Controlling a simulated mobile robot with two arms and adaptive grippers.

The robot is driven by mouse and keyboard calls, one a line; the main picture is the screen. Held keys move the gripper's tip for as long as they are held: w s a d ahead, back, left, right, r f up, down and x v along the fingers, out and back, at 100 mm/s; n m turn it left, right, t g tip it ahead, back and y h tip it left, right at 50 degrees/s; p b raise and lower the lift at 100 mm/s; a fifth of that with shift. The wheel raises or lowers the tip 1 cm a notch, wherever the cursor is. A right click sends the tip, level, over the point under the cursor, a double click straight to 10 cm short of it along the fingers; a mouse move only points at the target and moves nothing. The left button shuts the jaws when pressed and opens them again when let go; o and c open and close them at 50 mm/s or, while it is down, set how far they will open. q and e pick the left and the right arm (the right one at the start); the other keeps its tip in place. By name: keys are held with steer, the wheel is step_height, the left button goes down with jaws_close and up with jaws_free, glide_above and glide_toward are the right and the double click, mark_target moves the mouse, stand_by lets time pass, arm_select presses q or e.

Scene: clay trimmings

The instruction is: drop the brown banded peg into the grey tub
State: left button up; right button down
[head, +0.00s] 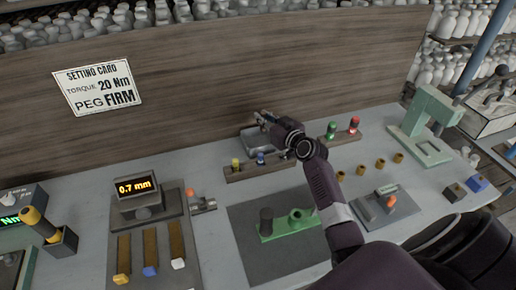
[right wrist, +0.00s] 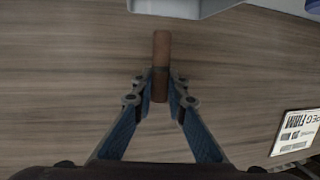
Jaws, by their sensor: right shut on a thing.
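The brown banded peg (right wrist: 161,50) is between the fingertips of my right gripper (right wrist: 160,82) in the right wrist view, with a dark band near the fingers. My right gripper is shut on it. In the head view my right gripper (head: 264,118) is at the back of the bench, by the wooden back panel and over the grey tub (head: 252,143). My arm hides part of the tub and the peg is hard to make out there. In the right wrist view a grey tub edge (right wrist: 180,9) shows at the top, apart from the peg. My left gripper is not in view.
A wooden rack (head: 236,176) with coloured pegs stands in front of the tub. A green fixture (head: 275,232) sits on a dark mat below. A gauge reading 0.7 mm (head: 137,188) is at left, a green press (head: 425,125) at right. The setting card (head: 98,88) hangs on the panel.

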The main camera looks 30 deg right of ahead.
steer(key=shift+f, duration=0.5)
steer(key=c, duration=1.8)
jaws_free()
steer(key=shift+c, duration=0.2)
steer(key=shift+s, duration=0.1)
steer(key=shift+s, duration=0.1)
steer(key=v, duration=1.1)
steer(key=shift+s, duration=0.35)
